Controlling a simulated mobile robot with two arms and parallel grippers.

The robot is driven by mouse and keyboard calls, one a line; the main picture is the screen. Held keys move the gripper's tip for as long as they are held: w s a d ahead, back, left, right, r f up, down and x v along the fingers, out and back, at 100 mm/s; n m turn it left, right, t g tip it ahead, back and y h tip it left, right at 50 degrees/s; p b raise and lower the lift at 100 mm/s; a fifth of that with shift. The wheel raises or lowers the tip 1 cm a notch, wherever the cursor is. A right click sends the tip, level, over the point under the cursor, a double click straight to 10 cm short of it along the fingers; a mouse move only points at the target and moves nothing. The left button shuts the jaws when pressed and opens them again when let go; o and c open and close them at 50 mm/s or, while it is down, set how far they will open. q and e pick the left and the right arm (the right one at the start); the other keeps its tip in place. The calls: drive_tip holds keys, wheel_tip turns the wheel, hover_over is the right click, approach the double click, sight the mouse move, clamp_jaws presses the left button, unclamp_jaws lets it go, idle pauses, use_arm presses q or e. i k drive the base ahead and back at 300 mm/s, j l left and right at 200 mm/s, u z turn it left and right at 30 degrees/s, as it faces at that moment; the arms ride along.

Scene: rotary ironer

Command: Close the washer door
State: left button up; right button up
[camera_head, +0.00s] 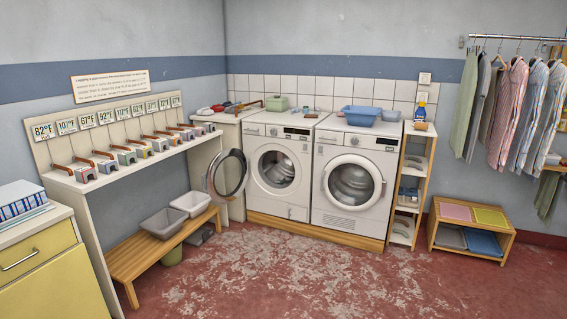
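Two white front-loading machines stand side by side against the tiled back wall. The left washer (261,197) has its round door (229,174) swung open to the left, standing out from the front; its round opening (276,169) is uncovered. The right machine (330,212) has its round door (352,183) shut across its front. Neither of my grippers shows in this view.
A wooden bench (142,256) with grey and white tubs (164,222) stands left of the open door. A narrow shelf (410,192) is right of the machines, and a low rack (471,230) further right. The red floor (290,285) before the machines is clear.

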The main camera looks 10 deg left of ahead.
sight(211, 190)
drive_tip(key=i+j+u, duration=0.55)
drive_tip(key=i, duration=0.15)
drive_tip(key=i+u, duration=0.3)
drive_tip(key=i, duration=0.1)
